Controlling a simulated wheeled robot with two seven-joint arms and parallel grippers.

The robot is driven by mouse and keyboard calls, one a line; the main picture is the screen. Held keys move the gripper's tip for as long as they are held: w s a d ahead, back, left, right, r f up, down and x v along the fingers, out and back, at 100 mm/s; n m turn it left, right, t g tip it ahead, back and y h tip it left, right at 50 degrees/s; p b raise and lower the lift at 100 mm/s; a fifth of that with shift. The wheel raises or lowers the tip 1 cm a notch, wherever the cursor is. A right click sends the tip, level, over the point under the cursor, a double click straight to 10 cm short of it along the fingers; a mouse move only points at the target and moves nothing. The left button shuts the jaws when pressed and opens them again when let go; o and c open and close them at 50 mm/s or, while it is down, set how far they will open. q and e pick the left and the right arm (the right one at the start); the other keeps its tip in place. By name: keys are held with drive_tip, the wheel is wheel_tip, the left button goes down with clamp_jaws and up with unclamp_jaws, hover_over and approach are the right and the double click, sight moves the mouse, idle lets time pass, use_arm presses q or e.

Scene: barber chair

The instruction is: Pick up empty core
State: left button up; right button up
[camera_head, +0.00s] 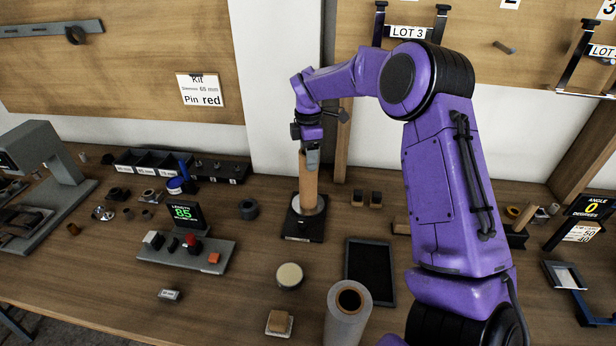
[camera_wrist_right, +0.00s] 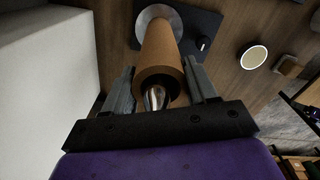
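The empty core is a brown cardboard-like tube (camera_head: 308,185), standing upright on a black square stand (camera_head: 303,229) with a pale round disc at its foot. In the right wrist view the core (camera_wrist_right: 160,55) has its open end towards the camera, with a shiny metal spindle tip (camera_wrist_right: 156,97) inside it. My right gripper (camera_head: 312,157) is at the top of the core, coming from above. Its fingers (camera_wrist_right: 160,80) lie close along both sides of the core and look closed on it. My left gripper is not in view.
A translucent roll with a dark core (camera_head: 347,310) stands at the front. A black tray (camera_head: 370,272) and a round pale-topped tin (camera_head: 289,276) are near the stand. A button panel with a display reading 85 (camera_head: 186,250) is at left. Two small dark blocks stand right of the stand.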

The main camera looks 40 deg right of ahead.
drive_tip(key=shift+w+f, duration=0.1)
drive_tip(key=c, duration=0.4)
drive_tip(key=shift+c, duration=0.2)
wheel_tip(320, 180, up, 14)
drive_tip(key=shift+f+b, duration=0.1)
drive_tip(key=shift+b, duration=0.75)
wheel_tip(320, 180, up, 14)
drive_tip(key=p, duration=0.5)
